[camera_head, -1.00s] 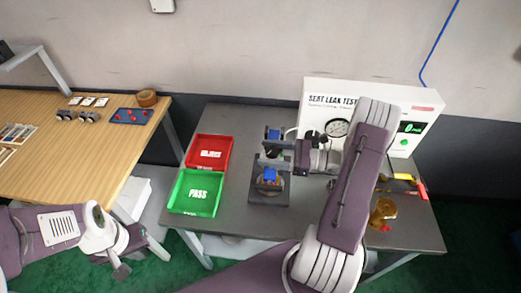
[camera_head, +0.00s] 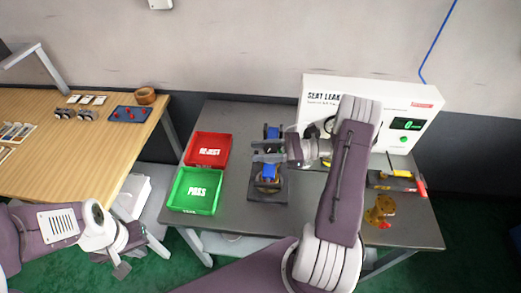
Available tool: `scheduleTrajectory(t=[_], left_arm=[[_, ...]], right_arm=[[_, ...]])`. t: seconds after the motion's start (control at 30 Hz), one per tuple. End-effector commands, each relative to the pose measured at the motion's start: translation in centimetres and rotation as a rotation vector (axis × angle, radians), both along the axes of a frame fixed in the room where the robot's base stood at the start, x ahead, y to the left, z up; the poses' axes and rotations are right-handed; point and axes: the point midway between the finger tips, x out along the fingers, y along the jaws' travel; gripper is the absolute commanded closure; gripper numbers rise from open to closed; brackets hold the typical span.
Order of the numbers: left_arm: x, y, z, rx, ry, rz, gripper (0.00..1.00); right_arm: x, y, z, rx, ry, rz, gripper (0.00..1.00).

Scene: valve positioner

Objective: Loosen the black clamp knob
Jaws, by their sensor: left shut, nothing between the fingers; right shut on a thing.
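The valve fixture (camera_head: 280,193) stands on the grey bench, with a dark base and a blue part at the back (camera_head: 271,132) and another at the front (camera_head: 270,171). My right gripper (camera_head: 256,150) reaches over it from the right, its fingers pointing left. It is shut on the black clamp knob, which the fingers and wrist largely hide. My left gripper (camera_head: 121,268) is shut and empty at the lower left, beside the bench and far from the fixture.
A red reject tray (camera_head: 188,150) and a green pass tray (camera_head: 175,204) sit left of the fixture. A white seat leak tester (camera_head: 415,103) stands behind. A brass valve (camera_head: 379,210) and yellow-red tools (camera_head: 400,183) lie right. A wooden table (camera_head: 80,155) is at left.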

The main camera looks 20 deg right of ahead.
Motion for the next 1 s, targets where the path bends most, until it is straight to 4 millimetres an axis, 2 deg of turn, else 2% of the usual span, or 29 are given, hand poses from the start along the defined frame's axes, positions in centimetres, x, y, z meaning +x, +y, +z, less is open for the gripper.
scheduleTrajectory(t=[0.2, 0.53, 0.57, 0.63, 0.9, 1.0], left_arm=[[0.0, 0.0, -0.77, 0.0, 0.0, 0.0, 1.0], [0.0, 0.01, -0.73, 0.0, 0.0, 0.0, 1.0], [0.0, 0.01, -0.73, 0.0, 0.0, 0.0, 1.0], [0.0, 0.0, -0.73, 0.0, 0.0, 0.0, 1.0], [0.01, 0.01, -0.74, 0.0, 0.0, 0.0, 1.0], [0.0, 0.0, -1.01, 0.0, 0.0, 0.0, 1.0]], right_arm=[[-0.45, 0.13, -0.14, -0.003, -0.001, 0.174, 1.0], [-0.58, 0.12, 0.01, -0.002, 0.002, 0.195, 1.0], [-0.58, 0.12, 0.01, -0.002, 0.002, 0.195, 0.59], [-0.58, 0.12, 0.01, -0.002, 0.002, 0.195, 0.4], [-0.58, 0.13, -0.01, -0.002, 0.002, 0.194, 0.4], [-0.66, -0.5, -0.16, -0.002, 0.001, 0.192, 0.4]])
